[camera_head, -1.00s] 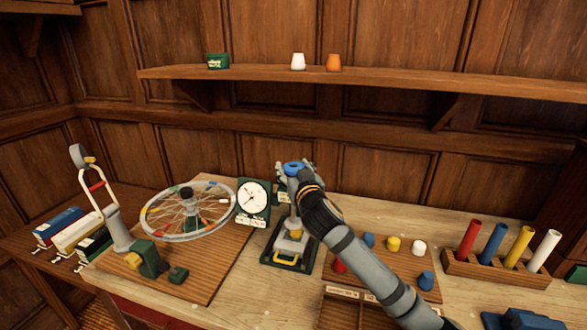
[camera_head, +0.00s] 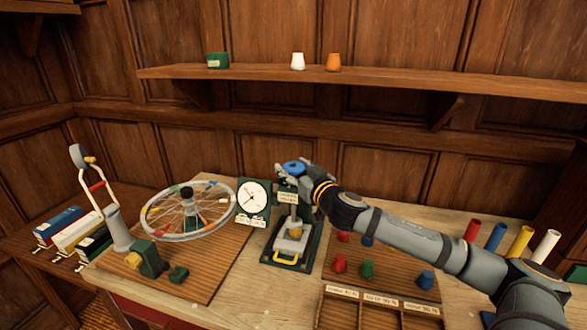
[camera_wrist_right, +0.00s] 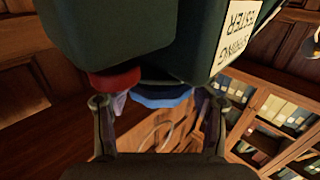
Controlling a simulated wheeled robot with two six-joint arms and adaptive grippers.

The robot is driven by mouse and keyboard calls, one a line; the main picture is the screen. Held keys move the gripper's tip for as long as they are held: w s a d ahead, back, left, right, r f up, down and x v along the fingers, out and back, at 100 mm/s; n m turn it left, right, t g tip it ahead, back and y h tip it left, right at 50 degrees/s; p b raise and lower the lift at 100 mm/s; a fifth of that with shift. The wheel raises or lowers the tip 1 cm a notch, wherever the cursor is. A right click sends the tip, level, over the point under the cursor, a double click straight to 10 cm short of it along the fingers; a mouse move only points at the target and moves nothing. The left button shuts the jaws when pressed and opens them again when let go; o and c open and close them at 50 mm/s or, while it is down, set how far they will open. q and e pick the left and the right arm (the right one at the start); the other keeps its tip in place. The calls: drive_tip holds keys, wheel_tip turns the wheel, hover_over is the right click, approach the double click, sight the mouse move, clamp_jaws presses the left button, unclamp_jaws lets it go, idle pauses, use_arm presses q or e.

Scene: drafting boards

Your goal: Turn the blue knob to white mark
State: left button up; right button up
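The blue knob (camera_head: 294,167) sits on top of the green spring tester (camera_head: 284,240), which stands upright on the bench. My right gripper (camera_head: 301,174) reaches it from the right. In the right wrist view the blue knob (camera_wrist_right: 160,96) lies between the two fingers of my right gripper (camera_wrist_right: 160,101), whose pads appear closed on its sides. The tester's dark green body and label fill the top of that view. I cannot make out a white mark on the knob or tester. My left gripper is not in view.
A white dial (camera_head: 253,196) stands left of the tester, beside a spoked wheel (camera_head: 187,209). Right of it, under my arm, is a board with coloured pegs (camera_head: 367,270). Coloured tubes (camera_head: 520,245) stand at the right. A shelf (camera_head: 400,82) runs above.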

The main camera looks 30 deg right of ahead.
sight(293, 166)
drive_tip(key=o, duration=0.3)
drive_tip(key=shift+o, duration=0.2)
wheel_tip(293, 166, up, 10)
idle(0.3)
idle(0.3)
